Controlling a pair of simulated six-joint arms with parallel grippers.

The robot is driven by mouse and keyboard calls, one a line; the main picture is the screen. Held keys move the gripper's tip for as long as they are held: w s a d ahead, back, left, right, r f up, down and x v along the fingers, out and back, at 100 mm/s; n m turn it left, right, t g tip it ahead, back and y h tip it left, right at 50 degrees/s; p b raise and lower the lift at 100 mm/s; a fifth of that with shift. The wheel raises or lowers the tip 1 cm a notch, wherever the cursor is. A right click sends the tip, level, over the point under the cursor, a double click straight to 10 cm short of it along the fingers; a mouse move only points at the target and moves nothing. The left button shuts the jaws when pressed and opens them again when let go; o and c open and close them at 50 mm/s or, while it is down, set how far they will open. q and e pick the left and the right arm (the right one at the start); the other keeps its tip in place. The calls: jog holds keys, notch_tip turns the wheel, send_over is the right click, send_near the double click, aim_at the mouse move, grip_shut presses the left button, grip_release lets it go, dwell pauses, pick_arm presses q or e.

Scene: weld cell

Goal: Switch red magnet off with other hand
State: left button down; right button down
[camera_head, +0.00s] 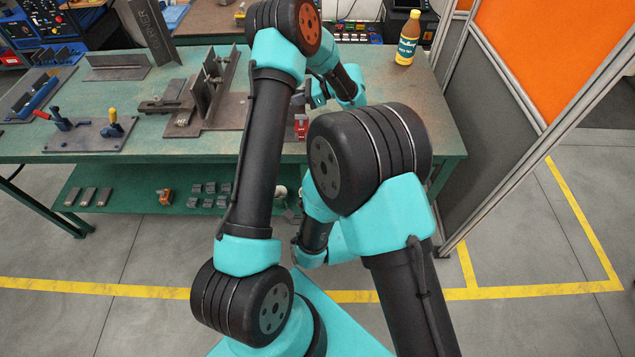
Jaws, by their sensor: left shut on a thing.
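The red magnet (301,128) is a small red block near the front edge of the green table, just left of my right arm's big black joint. My left arm reaches over the table and its wrist folds back down. My left gripper (304,108) is small and partly covered by my arm links; it is shut on the red magnet. The magnet's switch is too small to make out. My right arm rises from the lower right and folds back down, in front of the table. Its gripper is hidden behind my own links.
Steel plates and angle pieces (205,95) stand on the green table (190,146), left of my left arm. A plate with blue and yellow clamps (90,134) lies farther left. A bottle (408,38) stands at the back right. Partition panels (490,85) close off the right side.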

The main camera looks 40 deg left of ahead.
pick_arm(q)
jog(key=shift+w+a+r, duration=0.15)
jog(key=shift+w+r, duration=0.05)
jog(key=shift+r, duration=0.65)
jog(key=shift+w+a+r, duration=0.2)
jog(key=shift+r, duration=0.65)
jog(key=shift+w+a+r, duration=0.15)
jog(key=shift+w+r, duration=0.05)
jog(key=shift+r, duration=0.65)
